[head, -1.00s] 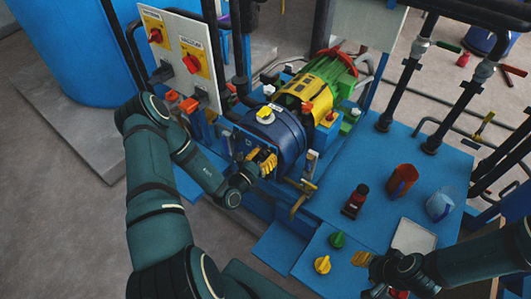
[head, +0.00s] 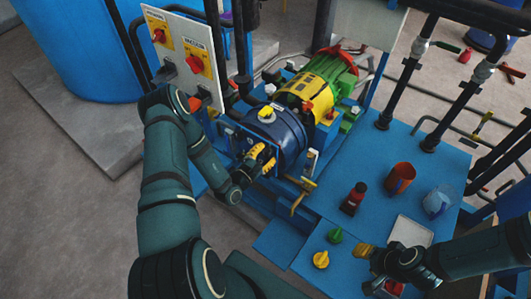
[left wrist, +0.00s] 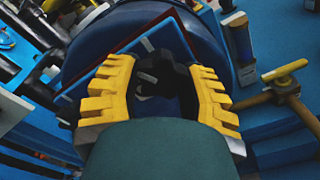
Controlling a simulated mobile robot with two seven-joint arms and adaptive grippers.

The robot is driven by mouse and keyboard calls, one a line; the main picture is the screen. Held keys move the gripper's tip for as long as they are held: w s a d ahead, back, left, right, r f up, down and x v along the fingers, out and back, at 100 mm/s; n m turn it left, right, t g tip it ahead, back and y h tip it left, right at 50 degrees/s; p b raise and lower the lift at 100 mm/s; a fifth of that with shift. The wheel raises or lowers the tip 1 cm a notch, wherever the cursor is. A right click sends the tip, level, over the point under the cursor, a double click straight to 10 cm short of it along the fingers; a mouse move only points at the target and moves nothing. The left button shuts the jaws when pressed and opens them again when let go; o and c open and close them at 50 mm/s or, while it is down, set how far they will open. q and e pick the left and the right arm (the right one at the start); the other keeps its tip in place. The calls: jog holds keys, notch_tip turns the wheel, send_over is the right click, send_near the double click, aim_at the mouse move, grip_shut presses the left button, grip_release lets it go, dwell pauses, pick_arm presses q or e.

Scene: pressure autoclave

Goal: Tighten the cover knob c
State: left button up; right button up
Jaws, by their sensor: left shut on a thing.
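The blue vessel (head: 285,128) lies on its side, its round cover facing my left arm. In the left wrist view a black lobed knob (left wrist: 165,76) sits on the cover, between the yellow fingers of my left gripper (left wrist: 163,88). The left gripper also shows in the head view (head: 260,158), shut on the knob, which its fingers hide there. I cannot read a letter on the knob. My right gripper (head: 368,251), with yellow fingers, is over the blue table near its front, away from the vessel; its opening is unclear.
A switch panel (head: 182,55) stands behind the left arm.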

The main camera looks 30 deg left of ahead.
pick_arm(q)
jog(key=m, duration=0.6)
jog(key=shift+w+r, duration=0.1)
jog(key=shift+r, duration=0.15)
dwell(0.5)
jog(key=o, duration=1.2)
jog(key=shift+f, duration=0.1)
jog(key=s+a, duration=0.1)
jog(key=s, duration=1.1)
